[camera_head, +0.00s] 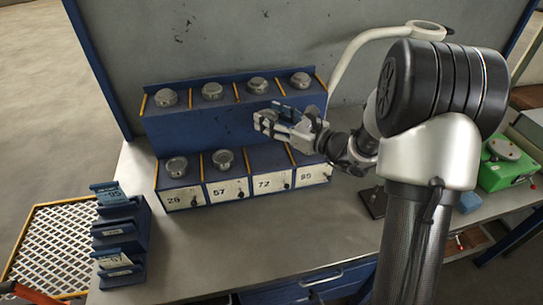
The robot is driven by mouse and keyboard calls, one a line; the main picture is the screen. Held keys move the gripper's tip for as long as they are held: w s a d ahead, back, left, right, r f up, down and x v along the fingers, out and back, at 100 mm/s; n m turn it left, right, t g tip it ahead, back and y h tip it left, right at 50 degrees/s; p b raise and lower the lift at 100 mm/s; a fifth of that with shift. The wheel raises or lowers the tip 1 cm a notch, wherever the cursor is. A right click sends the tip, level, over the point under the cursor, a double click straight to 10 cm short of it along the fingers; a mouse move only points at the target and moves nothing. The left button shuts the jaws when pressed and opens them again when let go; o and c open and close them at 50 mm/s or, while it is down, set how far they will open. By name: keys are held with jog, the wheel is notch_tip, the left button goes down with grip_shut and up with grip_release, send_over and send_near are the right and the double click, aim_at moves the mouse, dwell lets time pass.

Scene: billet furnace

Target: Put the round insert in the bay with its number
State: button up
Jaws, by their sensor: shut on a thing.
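A blue stepped rack (190,130) stands on the bench. Its lower row has bays with labels reading about 28 (174,199), 57 (218,192), 72 (263,184) and 95 (306,176). Round metal inserts sit in bays 28 (176,167) and 57 (223,160). The upper row holds several more, such as the left one (165,97). My gripper (268,119) is shut on a round insert (262,117), held in front of the upper step, above and behind bay 72. No insert shows in bay 72; my gripper and arm partly hide bay 95. The held insert's number is unreadable.
A small blue tiered holder with cards (121,232) stands at the bench's front left. A white curved lamp arm (352,58) rises behind my arm. A green box (508,164) is at the right. The bench top in front of the rack is mostly clear.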

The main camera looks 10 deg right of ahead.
aim_at(272, 159)
notch_tip(272, 159, down, 12)
jog(key=b, duration=0.3)
jog(key=shift+b, duration=0.3)
jog(key=shift+r, duration=0.1)
jog(key=o, duration=1.6)
jog(key=shift+f, duration=0.2)
